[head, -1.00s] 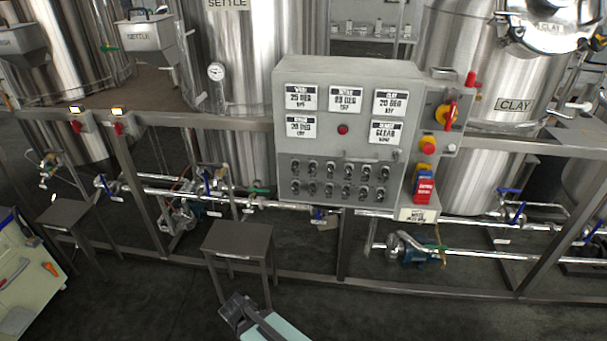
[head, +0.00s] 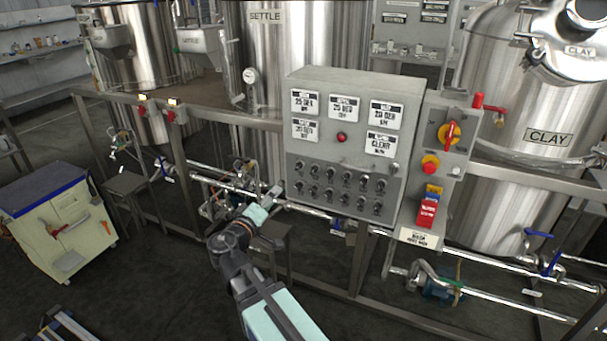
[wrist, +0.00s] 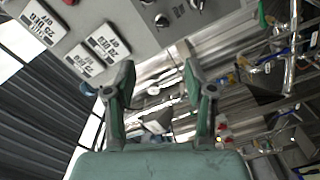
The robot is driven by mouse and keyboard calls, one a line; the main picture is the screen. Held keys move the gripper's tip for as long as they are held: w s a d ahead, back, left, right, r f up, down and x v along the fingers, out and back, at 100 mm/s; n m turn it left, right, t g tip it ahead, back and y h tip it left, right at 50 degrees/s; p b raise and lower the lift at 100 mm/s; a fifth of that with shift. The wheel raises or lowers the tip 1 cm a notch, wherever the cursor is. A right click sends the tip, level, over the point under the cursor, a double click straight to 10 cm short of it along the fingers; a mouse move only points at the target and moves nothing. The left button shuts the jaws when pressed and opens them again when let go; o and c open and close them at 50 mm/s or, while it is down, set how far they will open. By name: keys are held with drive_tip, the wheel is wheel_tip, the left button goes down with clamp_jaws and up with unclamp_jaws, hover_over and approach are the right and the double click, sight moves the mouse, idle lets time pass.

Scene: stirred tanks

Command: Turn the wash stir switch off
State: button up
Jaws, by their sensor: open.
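My gripper (head: 274,193) is beside the panel's lower left edge, near the left end of the switch rows. The wrist view shows my gripper (wrist: 160,85) with its fingers apart and nothing between them. In that view, part of the panel (wrist: 135,20) lies above the fingers, with a switch (wrist: 162,20) near the top edge.
A red-handled main switch (head: 449,133), a red button (head: 430,165) and a red-blue box (head: 427,207) are on the panel's right side. Steel pipes (head: 320,212) and a frame rail (head: 225,117) run near the panel. A cabinet (head: 60,225) stands at left.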

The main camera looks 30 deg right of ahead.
sight(297, 168)
drive_tip(key=p+x, duration=0.4)
drive_tip(key=x, duration=1.3)
drive_tip(key=shift+w+d+f, duration=0.1)
drive_tip(key=shift+w+f, duration=0.05)
drive_tip(key=shift+w, duration=0.15)
clamp_jaws()
